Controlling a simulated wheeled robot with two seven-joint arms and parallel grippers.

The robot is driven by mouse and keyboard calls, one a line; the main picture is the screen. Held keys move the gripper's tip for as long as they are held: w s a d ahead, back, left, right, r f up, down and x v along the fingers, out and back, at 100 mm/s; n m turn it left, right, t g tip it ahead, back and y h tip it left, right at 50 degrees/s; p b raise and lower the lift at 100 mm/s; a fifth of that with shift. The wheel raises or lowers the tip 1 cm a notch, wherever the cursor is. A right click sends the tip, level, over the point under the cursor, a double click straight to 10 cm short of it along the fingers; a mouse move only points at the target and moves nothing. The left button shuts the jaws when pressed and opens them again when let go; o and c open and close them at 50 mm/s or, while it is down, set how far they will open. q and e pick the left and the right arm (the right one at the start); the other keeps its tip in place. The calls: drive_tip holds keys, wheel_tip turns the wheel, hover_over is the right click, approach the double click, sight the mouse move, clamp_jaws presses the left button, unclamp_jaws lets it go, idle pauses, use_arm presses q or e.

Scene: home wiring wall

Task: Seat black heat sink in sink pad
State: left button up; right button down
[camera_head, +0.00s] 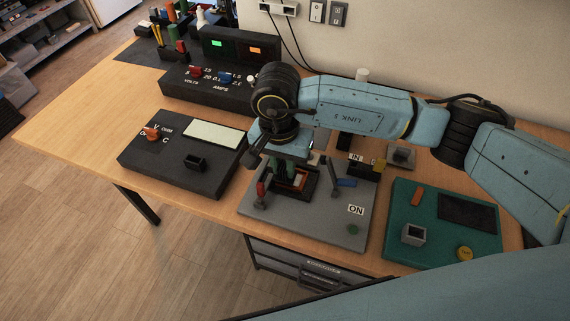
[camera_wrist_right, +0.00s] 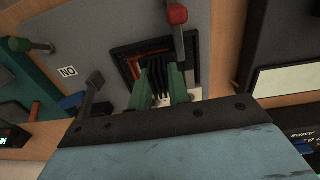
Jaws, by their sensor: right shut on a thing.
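My right gripper (camera_head: 288,178) points down over the grey fixture board (camera_head: 315,228); its green fingers also show in the right wrist view (camera_wrist_right: 159,84). They are shut on the finned black heat sink (camera_wrist_right: 157,76). The sink pad (camera_wrist_right: 125,54), a dark square frame with an orange-red edge inside, lies beyond the fingertips in the wrist view. It also shows in the head view (camera_head: 306,184), partly hidden by the gripper. The heat sink overlaps the pad opening in the picture; I cannot tell whether it touches the pad. My left gripper is not in view.
A black meter box (camera_head: 180,160) is on the left and a green board (camera_head: 447,240) on the right. A black power supply (camera_head: 215,90) stands behind.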

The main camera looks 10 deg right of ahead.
drive_tip(key=shift+w+a+r, duration=0.15)
drive_tip(key=shift+a+r, duration=0.05)
drive_tip(key=shift+a, duration=0.2)
drive_tip(key=shift+f+b, duration=0.15)
drive_tip(key=shift+b, duration=0.25)
drive_tip(key=shift+d+f+y, duration=0.15)
drive_tip(key=shift+d+y, duration=0.15)
drive_tip(key=shift+d, duration=0.05)
drive_tip(key=shift+d+b, duration=0.25)
drive_tip(key=shift+b, duration=0.05)
drive_tip(key=shift+d, duration=0.25)
drive_tip(key=shift+s+d, duration=0.3)
drive_tip(key=shift+d, duration=0.25)
idle(0.6)
drive_tip(key=shift+b, duration=0.45)
